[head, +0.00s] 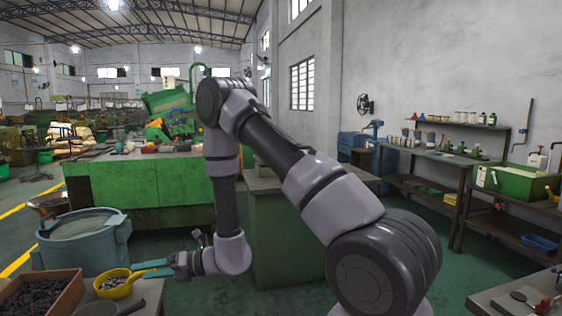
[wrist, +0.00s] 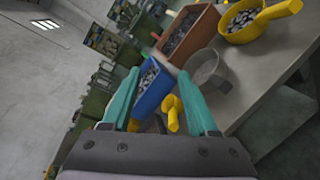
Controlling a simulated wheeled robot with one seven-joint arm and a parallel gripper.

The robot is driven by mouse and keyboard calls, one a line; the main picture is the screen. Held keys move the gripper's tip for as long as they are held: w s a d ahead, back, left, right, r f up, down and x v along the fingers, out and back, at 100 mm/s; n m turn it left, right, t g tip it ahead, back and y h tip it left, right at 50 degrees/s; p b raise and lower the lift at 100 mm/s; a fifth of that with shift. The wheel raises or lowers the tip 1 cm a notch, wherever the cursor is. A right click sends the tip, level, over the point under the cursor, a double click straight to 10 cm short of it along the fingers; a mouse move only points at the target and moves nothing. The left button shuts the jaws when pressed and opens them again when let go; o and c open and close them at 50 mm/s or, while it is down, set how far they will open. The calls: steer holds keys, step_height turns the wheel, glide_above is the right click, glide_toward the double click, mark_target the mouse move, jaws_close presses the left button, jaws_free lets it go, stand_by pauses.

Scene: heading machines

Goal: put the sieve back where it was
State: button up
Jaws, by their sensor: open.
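A round grey pan with a short handle (wrist: 207,70), probably the sieve, sits on the bench beside the brown box in the wrist view. Its bottom looks greyish, but I cannot tell whether it is mesh. In the head view only its top shows at the lower edge (head: 98,309). My gripper (head: 142,269) is open, its teal fingers pointing left near the yellow bowl. In the wrist view the fingers (wrist: 160,74) are apart with nothing clearly held; the pan lies just right of the right fingertip.
A blue bin (wrist: 152,90) and a yellow object (wrist: 173,113) show between the fingers. A blue drum (head: 82,250) stands behind.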

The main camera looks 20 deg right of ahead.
steer(key=s+d+r+n+g+h, duration=0.1)
steer(key=s+d+r+n+g, duration=0.15)
steer(key=r+n, duration=0.4)
steer(key=s+d+r+n+g, duration=0.2)
steer(key=s+r+n, duration=0.2)
steer(key=r, duration=0.5)
steer(key=s+d+r+n+g+h, duration=0.1)
steer(key=s+d+r+n+g, duration=0.15)
steer(key=r+n, duration=0.4)
steer(key=s+d+r+n+t+h, duration=0.2)
steer(key=d+r+n+t+h, duration=0.1)
steer(key=d, duration=0.5)
steer(key=s+d+r+n+t+h, duration=0.3)
steer(key=d+r+n+h, duration=0.1)
steer(key=d, duration=0.5)
steer(key=s+d+r+n+t+h, duration=0.3)
steer(key=d+r+n+h, duration=0.1)
steer(key=d, duration=0.4)
steer(key=shift+s+d+r+n, duration=0.25)
steer(key=shift+r+n, duration=0.15)
steer(key=shift+r, duration=0.35)
